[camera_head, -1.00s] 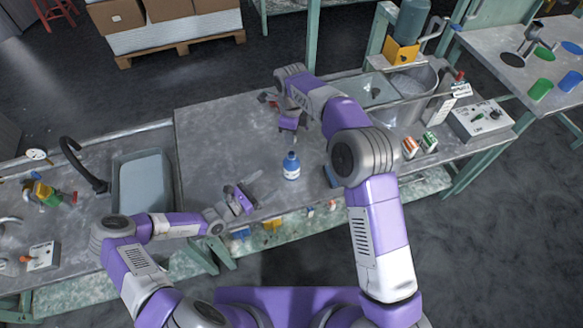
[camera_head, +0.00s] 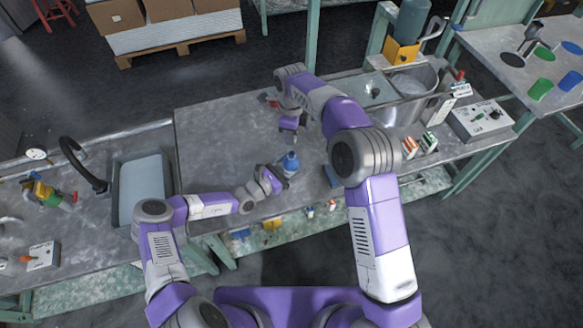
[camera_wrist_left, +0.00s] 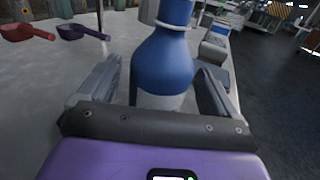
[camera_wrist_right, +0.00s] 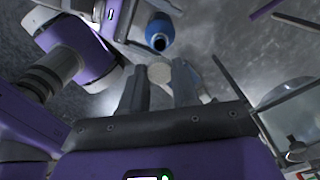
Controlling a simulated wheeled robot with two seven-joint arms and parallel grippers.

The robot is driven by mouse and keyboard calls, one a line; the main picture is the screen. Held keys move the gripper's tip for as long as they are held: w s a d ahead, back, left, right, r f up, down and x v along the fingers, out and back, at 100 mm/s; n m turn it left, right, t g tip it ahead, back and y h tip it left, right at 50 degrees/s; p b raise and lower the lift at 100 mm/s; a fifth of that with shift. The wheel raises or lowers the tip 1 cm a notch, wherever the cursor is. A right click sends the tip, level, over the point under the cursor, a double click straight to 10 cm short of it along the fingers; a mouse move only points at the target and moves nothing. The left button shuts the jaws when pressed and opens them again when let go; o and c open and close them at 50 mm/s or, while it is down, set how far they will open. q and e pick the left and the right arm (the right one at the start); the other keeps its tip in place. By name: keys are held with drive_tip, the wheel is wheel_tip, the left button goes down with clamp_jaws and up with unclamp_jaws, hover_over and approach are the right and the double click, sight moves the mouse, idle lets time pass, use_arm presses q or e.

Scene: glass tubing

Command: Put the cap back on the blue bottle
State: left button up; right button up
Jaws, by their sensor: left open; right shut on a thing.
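The blue bottle (camera_head: 291,166) stands upright on the grey workbench. Its open, dark mouth shows in the right wrist view (camera_wrist_right: 158,40). My left gripper (camera_head: 277,178) is open at the bottle. In the left wrist view its fingers lie on either side of the bottle's body (camera_wrist_left: 165,65), and gaps show. My right gripper (camera_head: 293,138) is above the bench, behind the bottle in the head view. It is shut on a pale round cap (camera_wrist_right: 160,73), held between its fingertips and apart from the bottle. The bottle's label is partly hidden by my left gripper.
A red scoop (camera_wrist_left: 25,33) and a purple scoop (camera_wrist_left: 82,32) lie on the bench. A sink (camera_head: 142,190) is at the left, and small boxes (camera_head: 410,147) stand at the right. The bench left of the bottle is clear.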

use_arm(q)
drive_tip(key=shift+c, duration=0.3)
drive_tip(key=c, duration=1.4)
drive_tip(key=shift+c, duration=0.2)
use_arm(e)
hover_over(291, 153)
drive_tip(key=shift+s+d+f, duration=0.1)
drive_tip(key=shift+s+f, duration=0.05)
drive_tip(key=shift+f, duration=2.4)
drive_tip(key=shift+f, duration=0.1)
drive_tip(key=shift+f, duration=0.75)
drive_tip(key=shift+f, duration=0.6)
use_arm(q)
clamp_jaws()
use_arm(e)
drive_tip(key=m, duration=1)
